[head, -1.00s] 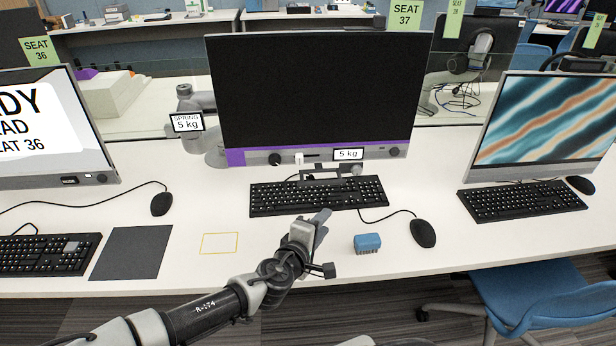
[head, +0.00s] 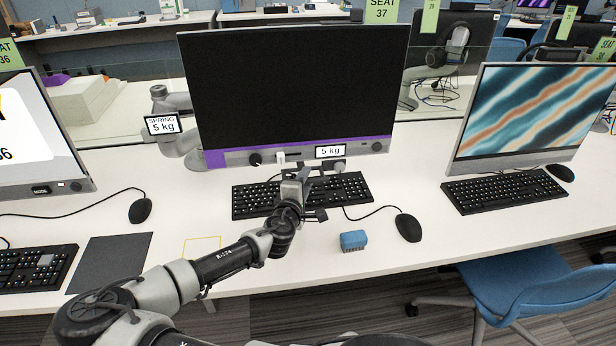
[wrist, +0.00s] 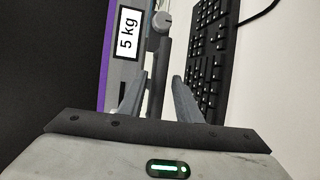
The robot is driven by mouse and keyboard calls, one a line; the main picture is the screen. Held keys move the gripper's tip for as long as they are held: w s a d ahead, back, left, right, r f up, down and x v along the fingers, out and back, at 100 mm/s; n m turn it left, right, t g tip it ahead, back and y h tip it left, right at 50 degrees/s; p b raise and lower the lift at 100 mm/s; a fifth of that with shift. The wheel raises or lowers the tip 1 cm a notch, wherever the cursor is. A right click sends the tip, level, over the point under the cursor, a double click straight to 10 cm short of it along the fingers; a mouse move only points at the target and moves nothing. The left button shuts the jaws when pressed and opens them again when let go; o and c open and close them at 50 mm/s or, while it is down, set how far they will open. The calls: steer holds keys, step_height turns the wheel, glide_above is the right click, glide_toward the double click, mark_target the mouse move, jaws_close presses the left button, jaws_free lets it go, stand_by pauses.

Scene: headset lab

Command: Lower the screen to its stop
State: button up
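The screen (head: 295,90) is a large black monitor with a purple strip and grey lower bezel, standing on a grey arm behind the keyboard (head: 345,187). A "5 kg" label (head: 330,152) is on its lower edge; it also shows in the wrist view (wrist: 128,35). A dark bar (wrist: 165,55) sticks out below the bezel beside a round grey knob (wrist: 161,20). My gripper (head: 308,180) is over the keyboard, just in front of the bezel. In the wrist view its fingers (wrist: 160,77) are apart, with the bar between them; contact cannot be told.
A "SPRING 5 kg" sign (head: 163,123) is on the monitor arm at left. A blue block (head: 353,240) and a mouse (head: 408,228) lie at front right. A dark mat (head: 110,262) and yellow outline (head: 202,246) lie at left. Neighbouring monitors stand on both sides.

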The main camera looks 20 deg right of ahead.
steer(key=shift+x, duration=1.7)
